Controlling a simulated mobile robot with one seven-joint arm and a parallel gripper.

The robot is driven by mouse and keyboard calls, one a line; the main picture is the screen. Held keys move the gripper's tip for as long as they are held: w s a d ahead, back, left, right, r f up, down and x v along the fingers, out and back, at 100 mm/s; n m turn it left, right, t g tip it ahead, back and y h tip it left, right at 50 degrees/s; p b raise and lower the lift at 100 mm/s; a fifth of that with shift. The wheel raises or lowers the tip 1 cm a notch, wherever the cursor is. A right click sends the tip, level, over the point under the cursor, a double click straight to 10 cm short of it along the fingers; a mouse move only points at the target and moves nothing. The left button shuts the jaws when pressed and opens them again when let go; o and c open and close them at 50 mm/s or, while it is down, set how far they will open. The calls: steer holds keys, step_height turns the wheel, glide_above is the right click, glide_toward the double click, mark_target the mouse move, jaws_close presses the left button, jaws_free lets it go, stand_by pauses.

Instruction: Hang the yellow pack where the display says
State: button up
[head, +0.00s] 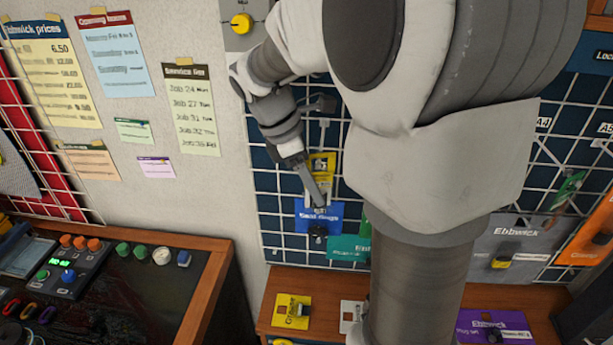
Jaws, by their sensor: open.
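A yellow pack (293,311) with a small dark part lies on the wooden shelf below the grid. A second yellow-topped pack (322,163) shows at the wire grid, partly behind my gripper; I cannot tell whether it touches the fingers. My gripper (317,194) points down and right in front of the grid, open, just above a blue pack (319,216) that hangs there. A small lit green display (78,254) is on the bench at left; its text is too small to read.
The wire grid (275,215) carries other packs: green (347,248), grey (512,238) and orange (593,230). A purple pack (493,326) lies on the shelf (335,281). My arm hides the grid's middle. Notices (192,110) cover the wall at left.

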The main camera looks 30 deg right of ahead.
steer(key=shift+r, duration=0.1)
steer(key=v, duration=1.7)
steer(key=s+a+f+m+t+y+b, duration=0.2)
steer(key=s+f+m+t, duration=0.1)
steer(key=s+f+m, duration=0.4)
steer(key=s+a+f+m+t+y+b, duration=0.2)
steer(key=s+a+f+m+t, duration=0.1)
steer(key=s+f+m, duration=0.4)
steer(key=shift+s+a+f+t, duration=0.15)
steer(key=shift+s+f+t, duration=0.35)
steer(key=shift+s+f, duration=0.35)
stand_by(0.6)
